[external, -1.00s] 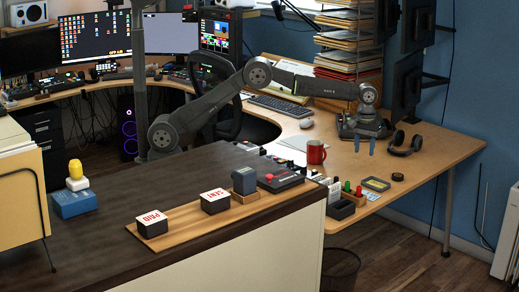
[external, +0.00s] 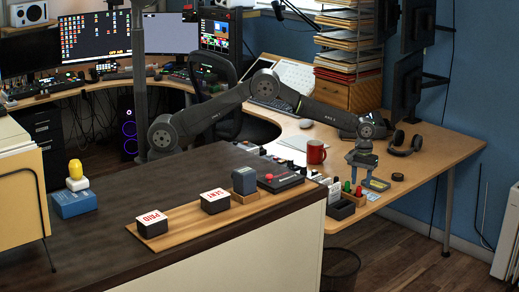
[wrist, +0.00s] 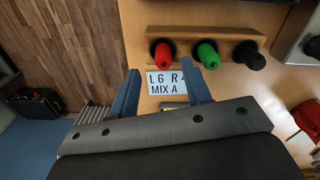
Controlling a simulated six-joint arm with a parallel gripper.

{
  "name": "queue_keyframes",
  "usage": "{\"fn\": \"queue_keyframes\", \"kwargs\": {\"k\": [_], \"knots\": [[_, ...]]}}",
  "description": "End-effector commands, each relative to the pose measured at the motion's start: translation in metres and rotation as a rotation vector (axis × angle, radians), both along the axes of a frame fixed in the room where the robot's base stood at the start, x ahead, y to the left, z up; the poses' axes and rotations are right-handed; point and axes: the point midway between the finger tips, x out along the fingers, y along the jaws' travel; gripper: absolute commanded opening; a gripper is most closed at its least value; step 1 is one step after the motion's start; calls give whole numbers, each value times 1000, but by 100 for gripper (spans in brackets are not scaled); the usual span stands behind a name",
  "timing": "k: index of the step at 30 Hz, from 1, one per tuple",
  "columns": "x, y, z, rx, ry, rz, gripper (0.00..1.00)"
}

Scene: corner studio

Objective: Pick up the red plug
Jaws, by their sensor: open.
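The red plug (external: 358,190) stands in a small wooden rack (external: 357,199) near the front edge of the lower desk. In the wrist view the red plug (wrist: 162,53) is at the left end of the rack, beside a green plug (wrist: 208,56) and a black plug (wrist: 249,57). My gripper (external: 361,182) is open and empty, close above and beyond the rack. In the wrist view its two fingers (wrist: 160,70) point toward the red plug, apart from it, with a label card (wrist: 166,83) showing between them.
A black open box (external: 340,208) stands left of the rack. A red mug (external: 316,152) and headphones (external: 407,143) are farther back.

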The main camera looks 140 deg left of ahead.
Motion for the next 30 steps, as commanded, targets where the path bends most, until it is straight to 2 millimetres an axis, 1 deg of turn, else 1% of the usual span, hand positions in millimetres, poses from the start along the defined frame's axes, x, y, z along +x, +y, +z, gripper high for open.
{"fn": "queue_keyframes", "kwargs": {"k": [4, 6, 9, 14, 15, 17, 21, 22, 30], "knots": [[-6, -3, -24, -4, 3, 0, 44], [-5, -2, -34, -2, 0, -1, 44], [-5, -2, -41, -2, -1, -1, 44], [-5, -2, -41, -2, -1, -1, 44], [-5, -2, -41, -2, -1, -1, 42], [-5, -2, -41, -2, -1, -1, 31], [-5, -2, -41, -1, -1, -1, 3], [-5, -2, -41, -1, -1, -1, 0], [-5, -2, -40, -1, -1, -1, 0]]}}
